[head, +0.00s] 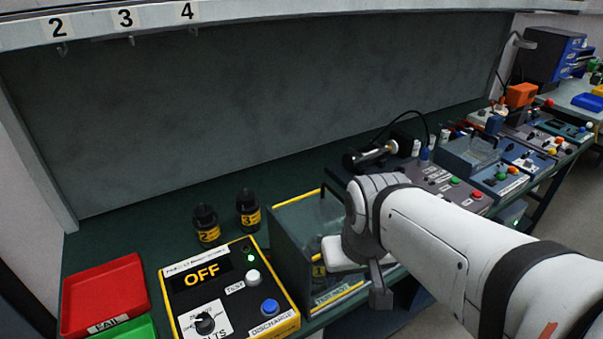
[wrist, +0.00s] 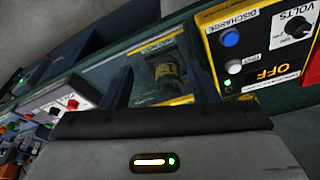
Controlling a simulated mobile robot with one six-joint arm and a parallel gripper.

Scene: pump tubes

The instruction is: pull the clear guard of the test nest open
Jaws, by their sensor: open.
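The test nest (head: 292,262) is a grey box with yellow edging at the bench's front edge in the head view. Its clear guard (head: 322,212) is see-through and hard to make out; my arm hides part of it. A dark tube with a yellow label (head: 318,270) stands inside. In the wrist view the nest's yellow strip (wrist: 152,44) and the tube (wrist: 170,78) show beyond my gripper's dark edge. My gripper (head: 378,296) is open, in front of the nest's right side. Its fingertips are partly hidden, and I cannot tell whether it touches the guard.
A yellow-edged tester (head: 228,290) reading OFF stands left of the nest, with two black bottles (head: 207,226) (head: 249,209) behind. Red (head: 103,292) and green trays lie at far left. A grey button panel (head: 440,180) stands behind my arm.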

